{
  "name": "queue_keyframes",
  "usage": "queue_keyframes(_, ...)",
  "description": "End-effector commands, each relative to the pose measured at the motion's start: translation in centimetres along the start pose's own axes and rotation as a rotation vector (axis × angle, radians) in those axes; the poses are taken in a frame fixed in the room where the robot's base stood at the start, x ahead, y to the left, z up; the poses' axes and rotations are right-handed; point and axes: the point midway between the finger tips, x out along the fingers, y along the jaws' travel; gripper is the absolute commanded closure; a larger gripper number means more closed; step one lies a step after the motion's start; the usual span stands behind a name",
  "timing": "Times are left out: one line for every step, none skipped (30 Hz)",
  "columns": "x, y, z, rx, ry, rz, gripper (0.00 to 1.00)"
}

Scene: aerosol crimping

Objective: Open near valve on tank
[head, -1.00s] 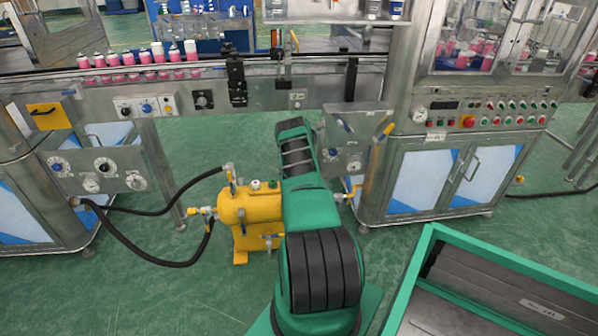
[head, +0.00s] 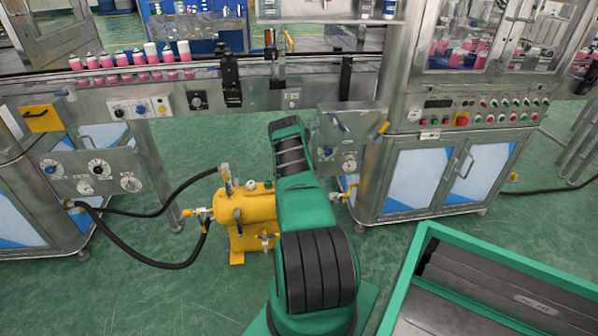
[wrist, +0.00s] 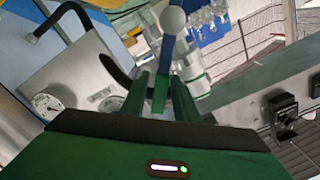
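The yellow tank (head: 232,207) stands on the green floor, left of my arm in the head view. It has several fittings: a valve on top (head: 224,172), one at its left end (head: 198,212) with a black hose, and one low on its front (head: 267,240). Its right part is hidden behind my arm. My gripper (wrist: 160,95) shows in the wrist view with its two green fingers apart. A blue bar with a white ball end (wrist: 172,20) appears beyond and between them; contact cannot be told. The tank does not show clearly there, and the head view hides my gripper.
A steel control panel (head: 352,118) with a lever is just beyond my arm. A steel cabinet (head: 425,175) stands right of it. A green-rimmed bin (head: 408,285) is at lower right. Black hoses (head: 140,262) run left of the tank. Floor in front of the tank is clear.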

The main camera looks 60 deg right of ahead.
Motion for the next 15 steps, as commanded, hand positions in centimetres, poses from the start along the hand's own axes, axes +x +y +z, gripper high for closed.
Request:
queue_keyframes(-1.2,-0.1,0.5,0.004,-0.009,0.005,0.68)
queue_keyframes(-1.8,0.0,0.6,0.004,-0.010,0.005,0.68)
queue_keyframes(-2.6,0.0,0.7,0.004,-0.010,0.006,0.68)
queue_keyframes(-3.2,0.0,0.7,0.003,-0.012,0.007,0.68)
queue_keyframes(-3.8,0.0,0.7,0.003,-0.011,0.007,0.68)
queue_keyframes(-4.5,0.1,0.7,0.002,-0.012,0.008,0.68)
queue_keyframes(-5.0,0.1,0.7,0.001,-0.012,0.007,0.68)
queue_keyframes(-5.6,0.1,0.7,0.001,-0.012,0.008,0.68)
queue_keyframes(-6.2,0.1,0.6,0.001,-0.011,0.007,0.68)
queue_keyframes(-6.7,0.1,0.6,0.000,-0.011,0.008,0.68)
queue_keyframes(-7.1,0.1,0.7,0.001,-0.012,0.009,0.68)
queue_keyframes(-7.5,0.1,0.6,0.001,-0.011,0.008,0.68)
queue_keyframes(-7.9,0.2,0.6,0.001,-0.011,0.008,0.68)
queue_keyframes(-8.2,0.2,0.6,0.001,-0.011,0.009,0.68)
queue_keyframes(-8.4,0.2,0.6,0.001,-0.011,0.008,0.68)
